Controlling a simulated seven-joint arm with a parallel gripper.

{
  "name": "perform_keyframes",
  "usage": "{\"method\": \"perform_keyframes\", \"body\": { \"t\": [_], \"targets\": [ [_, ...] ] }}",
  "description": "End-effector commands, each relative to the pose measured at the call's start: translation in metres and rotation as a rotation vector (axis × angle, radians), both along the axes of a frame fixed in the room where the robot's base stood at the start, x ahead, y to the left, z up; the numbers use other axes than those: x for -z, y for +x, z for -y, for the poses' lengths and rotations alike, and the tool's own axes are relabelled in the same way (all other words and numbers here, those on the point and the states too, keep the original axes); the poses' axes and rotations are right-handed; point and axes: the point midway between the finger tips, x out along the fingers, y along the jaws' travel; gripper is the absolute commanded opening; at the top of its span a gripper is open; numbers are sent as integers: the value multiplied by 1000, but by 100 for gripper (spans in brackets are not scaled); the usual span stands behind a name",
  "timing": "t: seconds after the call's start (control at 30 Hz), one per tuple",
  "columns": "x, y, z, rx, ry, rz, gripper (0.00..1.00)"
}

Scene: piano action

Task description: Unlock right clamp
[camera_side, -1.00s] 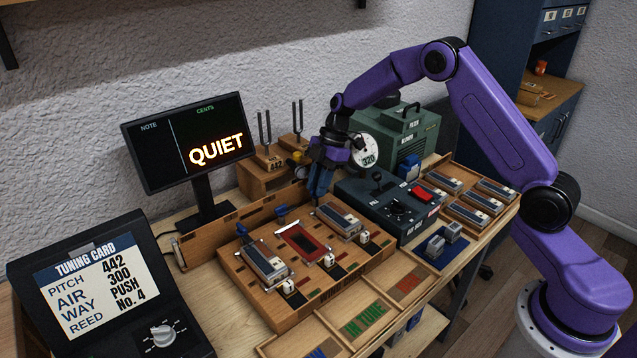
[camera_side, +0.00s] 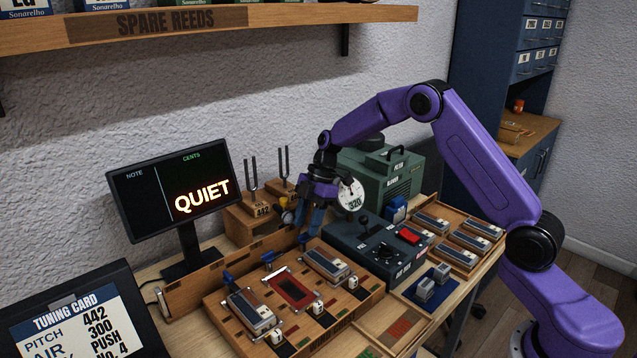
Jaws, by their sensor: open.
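A wooden board (camera_side: 240,331) holds three bays side by side, with a blue clamp lever behind each. The right clamp's lever (camera_side: 304,238) stands behind the right reed block (camera_side: 326,265), directly below my gripper. The middle lever (camera_side: 268,257) and left lever (camera_side: 228,279) show clear of the arm. My gripper (camera_side: 311,227) points down with its blue fingers open, just above the right lever. A small gap seems to show, but contact is hard to judge. Nothing shows between the fingers.
A dark control box (camera_side: 375,245) with a red switch stands right of the board. Behind are a round gauge (camera_side: 351,194), a green blower (camera_side: 392,177) and tuning forks (camera_side: 253,187). A monitor (camera_side: 170,190) reads QUIET. A reed tray (camera_side: 462,240) lies right.

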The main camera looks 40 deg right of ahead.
Motion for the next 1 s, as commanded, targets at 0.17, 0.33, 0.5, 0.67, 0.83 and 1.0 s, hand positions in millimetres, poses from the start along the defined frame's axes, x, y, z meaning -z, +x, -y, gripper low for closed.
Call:
{"method": "perform_keyframes", "body": {
  "t": [0.17, 0.33, 0.5, 0.67, 0.83, 1.0],
  "targets": [
    [-35, 1, 15, 1, -1, 6, 42],
    [-69, 1, 29, 1, -2, 6, 42],
    [-101, 2, 42, 1, -1, 5, 42],
    [-124, 1, 52, 0, -2, 3, 42],
    [-138, 1, 57, -1, -2, 1, 42],
    [-141, 1, 59, -1, -2, 0, 42]
  ]
}}
